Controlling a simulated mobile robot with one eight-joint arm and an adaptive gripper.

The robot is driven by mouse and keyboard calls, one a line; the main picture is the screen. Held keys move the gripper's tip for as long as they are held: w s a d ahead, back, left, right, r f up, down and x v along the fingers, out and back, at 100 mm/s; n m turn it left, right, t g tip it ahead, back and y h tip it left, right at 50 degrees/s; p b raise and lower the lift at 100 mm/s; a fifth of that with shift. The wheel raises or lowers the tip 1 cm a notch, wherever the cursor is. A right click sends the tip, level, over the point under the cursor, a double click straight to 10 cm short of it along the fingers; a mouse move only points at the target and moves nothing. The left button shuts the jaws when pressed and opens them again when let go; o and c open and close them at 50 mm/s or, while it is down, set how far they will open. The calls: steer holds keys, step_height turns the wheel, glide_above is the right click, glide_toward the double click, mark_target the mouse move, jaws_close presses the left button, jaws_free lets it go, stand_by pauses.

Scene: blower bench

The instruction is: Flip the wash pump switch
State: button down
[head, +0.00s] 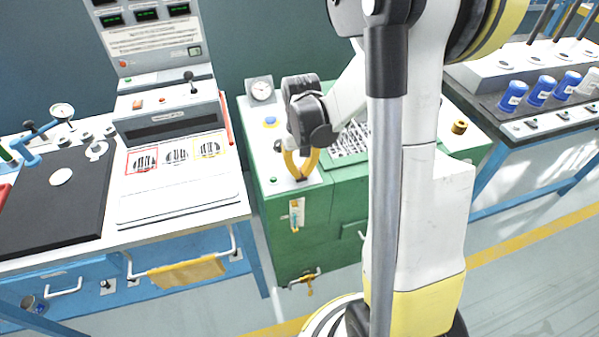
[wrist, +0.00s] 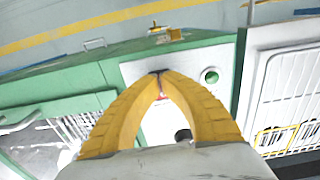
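The green machine (head: 340,205) stands in the middle of the head view, with a white panel (head: 268,150) on its top left. My gripper (head: 300,178) points down over the front of this panel. Its yellow fingers are shut, with the tips together. In the wrist view the fingertips (wrist: 160,74) meet over the white panel (wrist: 198,60), at a small dark spot that may be part of a switch. I cannot tell whether they touch it. A green button or lamp (wrist: 210,76) is right of the tips. The fingers hide part of the panel, and no switch label is readable.
A gauge (head: 261,89) and a blue knob (head: 270,122) are behind my gripper. A white control bench (head: 180,205) with a yellow cloth (head: 187,272) stands left. A rack with blue cups (head: 541,90) is right. A small tap (head: 309,285) sticks out at the machine's lower front.

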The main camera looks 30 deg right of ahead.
steer(key=shift+f, duration=0.35)
steer(key=shift+r+p, duration=2.3)
steer(key=shift+r, duration=1.2)
